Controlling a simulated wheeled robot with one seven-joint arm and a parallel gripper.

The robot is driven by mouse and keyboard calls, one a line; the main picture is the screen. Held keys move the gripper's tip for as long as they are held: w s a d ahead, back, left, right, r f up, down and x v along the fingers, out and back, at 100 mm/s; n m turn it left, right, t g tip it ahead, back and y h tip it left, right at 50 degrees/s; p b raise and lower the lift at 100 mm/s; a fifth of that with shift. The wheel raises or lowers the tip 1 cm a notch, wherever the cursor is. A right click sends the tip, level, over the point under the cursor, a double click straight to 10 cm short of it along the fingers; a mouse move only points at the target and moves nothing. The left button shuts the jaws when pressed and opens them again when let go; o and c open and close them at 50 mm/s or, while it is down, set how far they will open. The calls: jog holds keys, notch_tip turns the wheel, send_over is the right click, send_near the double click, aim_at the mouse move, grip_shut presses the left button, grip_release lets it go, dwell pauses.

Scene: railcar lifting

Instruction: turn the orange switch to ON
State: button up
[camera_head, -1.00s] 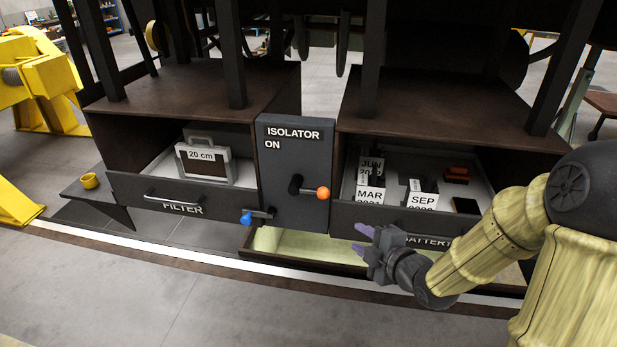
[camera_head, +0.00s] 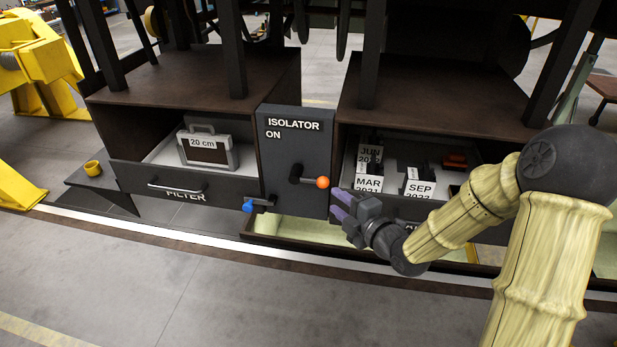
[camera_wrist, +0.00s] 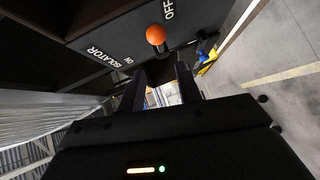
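The orange switch knob (camera_head: 323,183) sits at the end of a dark lever on the dark isolator panel (camera_head: 285,213). The lever points to the right, and the ON label (camera_head: 270,134) is at the panel's upper left. In the wrist view the orange knob (camera_wrist: 156,34) lies just beyond the fingertips, with the OFF label (camera_wrist: 168,10) near it. My gripper (camera_head: 337,204) is just right of and below the knob, apart from it. In the wrist view my gripper (camera_wrist: 163,72) has its two fingers spread with a gap between them, open and empty.
A blue-handled lever (camera_head: 249,207) is at the panel's lower left. An open filter drawer (camera_head: 150,181) holds a 20 cm case (camera_head: 207,152). An open battery drawer with dated boxes (camera_head: 369,184) is on the right. A pale tray (camera_head: 290,229) lies below.

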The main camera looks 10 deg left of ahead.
aim_at(309, 179)
jog(key=p+x, duration=0.5)
jog(key=x, duration=0.7)
jog(key=shift+a+r, duration=0.1)
jog(key=shift+w+a+f+p, duration=0.2)
jog(key=shift+w+a+p, duration=0.05)
jog(key=shift+p, duration=0.1)
jog(key=shift+c, duration=0.4)
grip_shut()
